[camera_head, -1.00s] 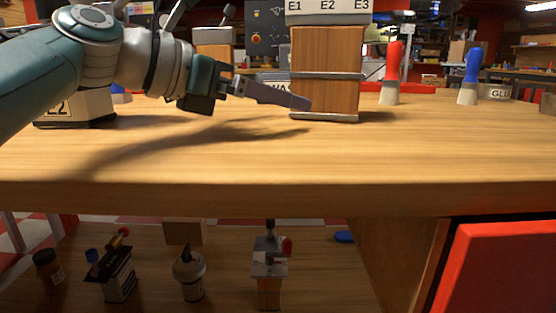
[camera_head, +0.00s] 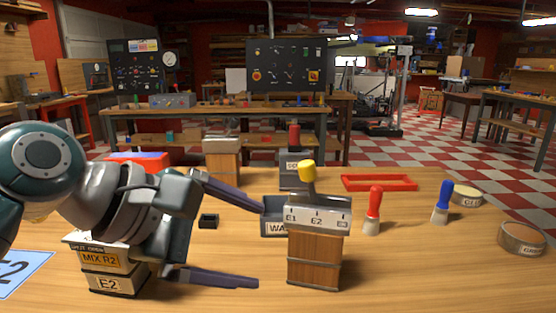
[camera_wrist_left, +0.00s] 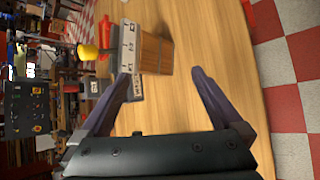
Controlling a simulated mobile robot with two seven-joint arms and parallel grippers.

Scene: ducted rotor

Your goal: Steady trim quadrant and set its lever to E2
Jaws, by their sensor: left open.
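The trim quadrant is a wooden block (camera_head: 314,262) with a grey metal top (camera_head: 318,215) marked E1, E2 and a partly legible third label. It stands upright on the workbench right of centre in the head view. Its lever has a yellow knob (camera_head: 307,171) rising above the top, around the E1–E2 side; its exact setting is unclear. My left gripper (camera_head: 260,246) is open and empty, just left of the block, fingers pointing at it. In the left wrist view the block (camera_wrist_left: 154,54) lies ahead, between and beyond the fingertips (camera_wrist_left: 161,74). My right gripper is out of view.
A dark bin (camera_head: 275,222) is behind the quadrant. Red-handled (camera_head: 373,208) and blue-handled (camera_head: 442,203) brushes stand to its right, with a red tray (camera_head: 379,183) farther back.

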